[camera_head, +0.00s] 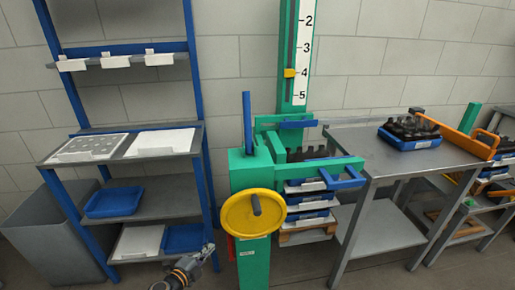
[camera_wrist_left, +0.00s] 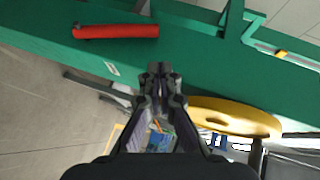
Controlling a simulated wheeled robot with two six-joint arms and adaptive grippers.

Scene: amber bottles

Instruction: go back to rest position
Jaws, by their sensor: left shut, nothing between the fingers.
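My left gripper (camera_head: 208,250) shows at the bottom of the head view, low and just left of the green machine column (camera_head: 254,262). In the left wrist view the left gripper's fingers (camera_wrist_left: 160,72) are together with nothing between them. They point toward the green column (camera_wrist_left: 190,57), which crosses that view. I cannot tell the exact gap to it. My right gripper is in neither view.
A yellow handwheel (camera_head: 240,213) sticks out from the column. A blue shelf rack (camera_head: 142,208) stands on the left, a grey bin (camera_head: 48,238) beside it. A metal table (camera_head: 375,160) on the right carries a blue crate of dark bottles (camera_head: 410,133). Bare floor shows in front.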

